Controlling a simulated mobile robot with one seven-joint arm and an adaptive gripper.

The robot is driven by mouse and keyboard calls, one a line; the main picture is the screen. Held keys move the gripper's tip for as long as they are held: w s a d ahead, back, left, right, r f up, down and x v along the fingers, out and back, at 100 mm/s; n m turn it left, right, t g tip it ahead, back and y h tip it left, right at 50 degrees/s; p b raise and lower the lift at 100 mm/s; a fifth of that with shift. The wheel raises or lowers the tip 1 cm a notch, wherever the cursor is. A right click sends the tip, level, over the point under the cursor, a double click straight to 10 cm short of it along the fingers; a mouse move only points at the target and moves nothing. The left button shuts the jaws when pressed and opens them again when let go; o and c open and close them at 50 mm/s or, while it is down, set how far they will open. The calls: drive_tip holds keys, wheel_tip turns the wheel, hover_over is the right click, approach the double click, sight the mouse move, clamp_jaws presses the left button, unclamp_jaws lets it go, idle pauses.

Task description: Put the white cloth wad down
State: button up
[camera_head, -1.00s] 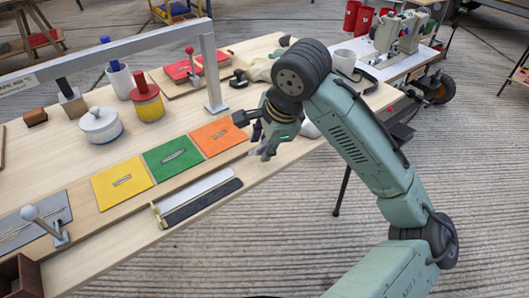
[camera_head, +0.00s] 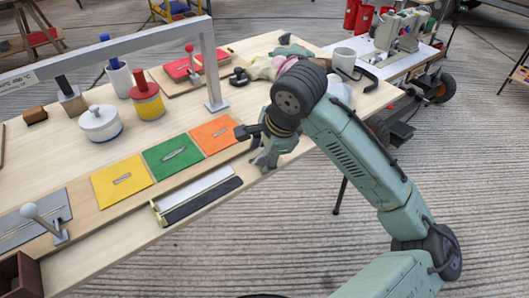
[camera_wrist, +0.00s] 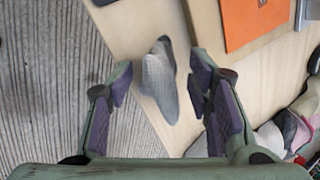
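A pale grey-white, knitted-looking cloth wad (camera_wrist: 160,82) lies near the table edge in the wrist view, between the fingers of my gripper (camera_wrist: 160,80). Gaps show on both sides of it, so my gripper is open and not clasping it. In the head view my gripper (camera_head: 262,150) is low over the front edge of the table, just right of the orange plate. A greyish patch there is hard to tell from the fingers. Other white cloth (camera_head: 338,90) shows behind my arm, and in the wrist view white cloth (camera_wrist: 270,138) lies at lower right.
The wooden table (camera_head: 60,155) ends just beside my gripper, with floor beyond. Orange (camera_head: 216,135), green (camera_head: 172,155) and yellow (camera_head: 122,181) plates lie to the left. A grey metal frame (camera_head: 213,70) rises over the table.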

drive_tip(key=shift+o, duration=0.3)
drive_tip(key=v, duration=1.2)
drive_tip(key=shift+r+p, duration=0.25)
drive_tip(key=shift+p, duration=0.1)
drive_tip(key=shift+f, duration=0.1)
